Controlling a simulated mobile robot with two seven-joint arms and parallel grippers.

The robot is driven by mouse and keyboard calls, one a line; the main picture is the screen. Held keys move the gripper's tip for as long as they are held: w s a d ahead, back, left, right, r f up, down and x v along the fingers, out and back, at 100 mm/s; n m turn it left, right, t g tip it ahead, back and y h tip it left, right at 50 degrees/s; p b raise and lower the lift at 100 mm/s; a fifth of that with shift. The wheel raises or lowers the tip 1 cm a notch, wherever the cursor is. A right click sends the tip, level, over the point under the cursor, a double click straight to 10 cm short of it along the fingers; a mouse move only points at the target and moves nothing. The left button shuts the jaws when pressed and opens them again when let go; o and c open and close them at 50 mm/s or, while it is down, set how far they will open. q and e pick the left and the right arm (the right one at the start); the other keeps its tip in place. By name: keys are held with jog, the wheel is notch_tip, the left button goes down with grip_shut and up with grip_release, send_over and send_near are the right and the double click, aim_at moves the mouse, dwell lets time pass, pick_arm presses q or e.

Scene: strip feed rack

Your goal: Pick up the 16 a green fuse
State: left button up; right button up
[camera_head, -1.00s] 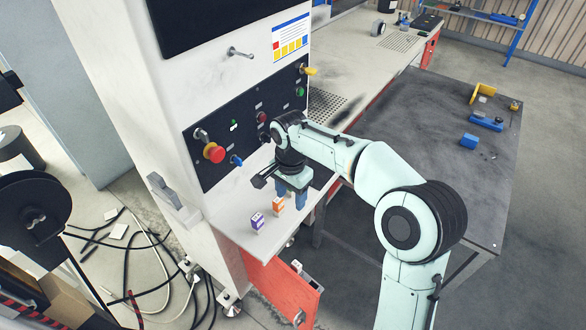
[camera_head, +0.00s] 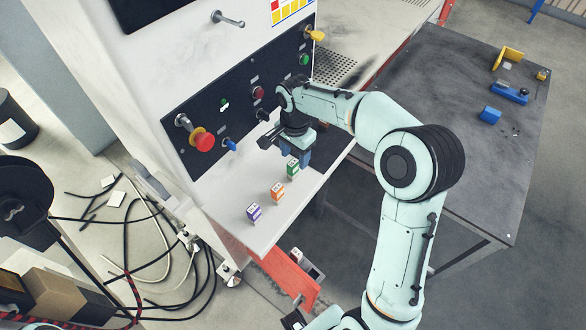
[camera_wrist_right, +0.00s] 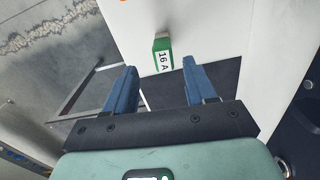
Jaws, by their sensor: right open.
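The green fuse (camera_head: 293,169), marked 16 A, stands on the white ledge (camera_head: 238,182) of the cabinet, at the far end of a short row. The right wrist view also shows this fuse (camera_wrist_right: 162,53) with its label, ahead of my fingers and roughly in line with the space between them. My right gripper (camera_head: 299,156) is open and empty, just beyond the fuse in the head view. Its two blue fingers (camera_wrist_right: 159,65) are apart in the wrist view. I cannot tell the exact height gap. My left gripper is not seen.
An orange fuse (camera_head: 277,192) and a purple fuse (camera_head: 254,212) stand nearer on the same ledge. Behind is the control panel (camera_head: 240,110) with a red knob (camera_head: 203,141) jutting out. A red panel (camera_head: 285,277) is below. A dark table (camera_head: 440,120) stands to the right.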

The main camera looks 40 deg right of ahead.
aim_at(293, 170)
notch_tip(293, 170, down, 3)
jog(key=shift+w+r, duration=0.1)
jog(key=shift+r, duration=0.05)
notch_tip(293, 170, down, 5)
jog(key=shift+w+a+f, duration=0.1)
jog(key=shift+w+a, duration=0.05)
grip_shut()
